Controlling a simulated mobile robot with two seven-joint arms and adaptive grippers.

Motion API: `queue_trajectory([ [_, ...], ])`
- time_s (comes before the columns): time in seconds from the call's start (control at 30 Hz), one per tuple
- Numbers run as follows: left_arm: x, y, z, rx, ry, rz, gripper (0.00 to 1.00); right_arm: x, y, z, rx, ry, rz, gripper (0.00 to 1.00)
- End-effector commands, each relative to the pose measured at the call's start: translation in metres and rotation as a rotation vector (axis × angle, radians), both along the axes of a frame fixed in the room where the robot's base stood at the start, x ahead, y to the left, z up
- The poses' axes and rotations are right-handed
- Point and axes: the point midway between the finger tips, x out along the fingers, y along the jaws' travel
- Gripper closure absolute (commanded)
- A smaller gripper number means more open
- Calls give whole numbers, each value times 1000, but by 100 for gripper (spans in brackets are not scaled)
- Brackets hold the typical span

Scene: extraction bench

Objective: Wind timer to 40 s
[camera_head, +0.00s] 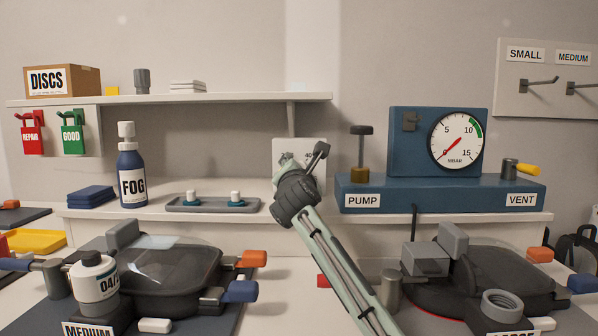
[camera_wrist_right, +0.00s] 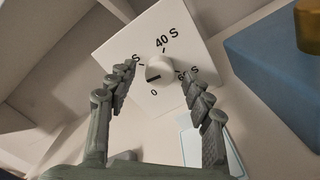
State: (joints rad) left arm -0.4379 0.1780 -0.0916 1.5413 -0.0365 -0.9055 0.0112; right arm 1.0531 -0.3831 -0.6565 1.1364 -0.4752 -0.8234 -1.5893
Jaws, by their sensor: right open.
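The timer is a white square plate (camera_wrist_right: 193,25) with a round white knob (camera_wrist_right: 158,66) and dark marks. I read 40 S above the knob, 0 below it, and partly covered labels left and right. A dark mark on the knob lies at its lower left, near the 0 side. My left gripper is not in view.
The blue pump unit (camera_head: 440,195) with its gauge stands right of the timer. A grey tray (camera_head: 213,208) with two small white-topped items and a FOG bottle (camera_head: 132,172) stand to the left. Dark lidded chambers (camera_head: 165,275) fill the bench front. A shelf (camera_head: 220,98) runs above.

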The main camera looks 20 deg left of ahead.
Motion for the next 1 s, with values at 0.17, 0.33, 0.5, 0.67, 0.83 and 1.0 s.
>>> queue_trajectory([
  [0.17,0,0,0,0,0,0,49,3,2,0,0,0,1,49],
  [0.33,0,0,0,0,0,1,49,3,1,0,0,0,1,50],
  [0.5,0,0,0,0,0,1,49,3,1,0,0,0,1,71],
  [0.67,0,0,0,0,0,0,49,3,1,0,0,1,1,91],
  [0.83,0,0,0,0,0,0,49,3,1,0,1,1,1,98],
  [1.0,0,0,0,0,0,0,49,3,1,-1,1,1,1,98],
])
